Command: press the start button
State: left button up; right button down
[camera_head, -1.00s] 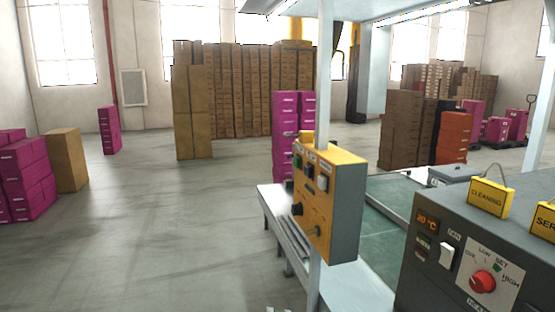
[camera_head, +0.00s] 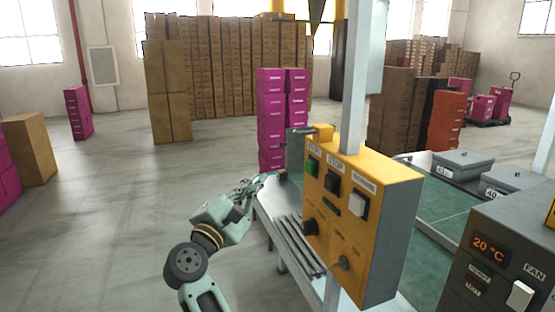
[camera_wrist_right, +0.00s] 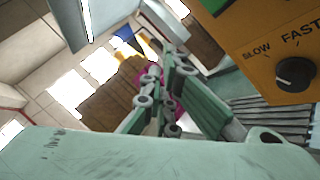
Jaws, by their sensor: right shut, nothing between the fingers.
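A yellow control box (camera_head: 345,214) stands on a post beside the conveyor in the head view. The green start button (camera_head: 312,165) is at the upper left of its front face, with a black button (camera_head: 332,183) and a white button (camera_head: 358,206) to its right. My right gripper (camera_head: 268,178) is shut and empty, to the left of the box and apart from it. In the right wrist view, the gripper fingers (camera_wrist_right: 167,112) are together, and the box's lower part with a black speed knob (camera_wrist_right: 295,75) shows at upper right. My left gripper is out of view.
A grey heater unit (camera_head: 478,262) stands at the lower right. The green conveyor belt (camera_head: 450,225) runs behind the box. Pink boxes (camera_head: 271,115) are stacked behind the conveyor's end.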

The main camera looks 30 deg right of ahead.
aim_at(310, 167)
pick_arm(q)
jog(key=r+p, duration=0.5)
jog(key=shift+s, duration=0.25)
pick_arm(e)
jog(key=s+d+r+m, duration=0.1)
jog(key=s+d, duration=0.1)
jog(key=d, duration=0.6)
jog(key=shift+d, duration=0.2)
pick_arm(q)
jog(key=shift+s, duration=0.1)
pick_arm(e)
jog(key=shift+s, duration=0.1)
dwell(0.3)
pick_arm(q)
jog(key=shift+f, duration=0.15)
pick_arm(e)
jog(key=shift+d, duration=0.1)
dwell(0.3)
